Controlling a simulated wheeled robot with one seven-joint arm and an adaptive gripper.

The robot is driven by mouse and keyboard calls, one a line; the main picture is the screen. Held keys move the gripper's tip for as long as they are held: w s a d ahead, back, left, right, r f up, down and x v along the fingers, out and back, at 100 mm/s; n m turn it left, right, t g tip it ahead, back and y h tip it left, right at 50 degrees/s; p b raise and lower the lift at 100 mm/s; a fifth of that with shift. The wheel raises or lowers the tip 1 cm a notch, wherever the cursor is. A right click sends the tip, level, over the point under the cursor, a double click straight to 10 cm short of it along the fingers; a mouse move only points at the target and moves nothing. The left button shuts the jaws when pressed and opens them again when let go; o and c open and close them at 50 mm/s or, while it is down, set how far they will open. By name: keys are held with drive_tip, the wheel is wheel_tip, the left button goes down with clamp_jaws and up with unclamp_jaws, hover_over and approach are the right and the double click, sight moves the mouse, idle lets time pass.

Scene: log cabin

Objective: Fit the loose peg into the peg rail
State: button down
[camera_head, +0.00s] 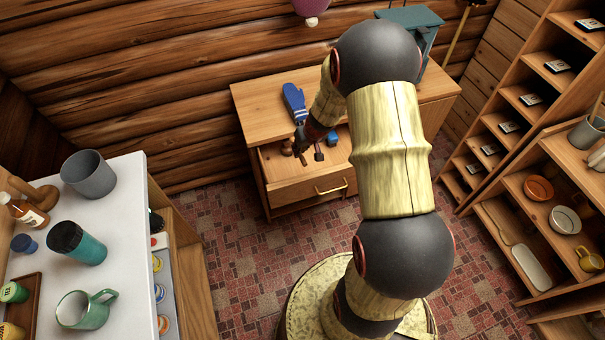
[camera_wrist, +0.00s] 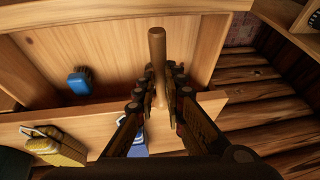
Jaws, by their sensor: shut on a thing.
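My gripper (camera_wrist: 158,88) is shut on a light-brown wooden peg (camera_wrist: 157,48), which stands out beyond the fingertips in the wrist view. The peg's lower part is partly hidden between the fingers. In the head view my gripper (camera_head: 308,141) is over the open drawer (camera_head: 310,186) of the wooden dresser, partly hidden by my arm. I cannot make out the peg rail in either view.
A blue brush (camera_wrist: 80,82) lies in the drawer. A blue mitten (camera_head: 294,102) lies on the dresser top (camera_head: 262,102). A white-topped counter (camera_head: 125,200) with mugs stands at left, and shelves (camera_head: 515,190) at right. Patterned floor lies between.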

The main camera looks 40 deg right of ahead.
drive_tip(key=w+d, duration=0.1)
drive_tip(key=d, duration=0.2)
drive_tip(key=b, duration=0.7)
approach(302, 172)
drive_tip(key=shift+m, duration=0.4)
drive_tip(key=x, duration=0.6)
drive_tip(key=shift+w+f, duration=0.1)
drive_tip(key=shift+f, duration=0.05)
drive_tip(key=c, duration=2.3)
unclamp_jaws()
drive_tip(key=shift+f, duration=0.1)
drive_tip(key=o, duration=0.3)
drive_tip(key=shift+o, duration=0.6)
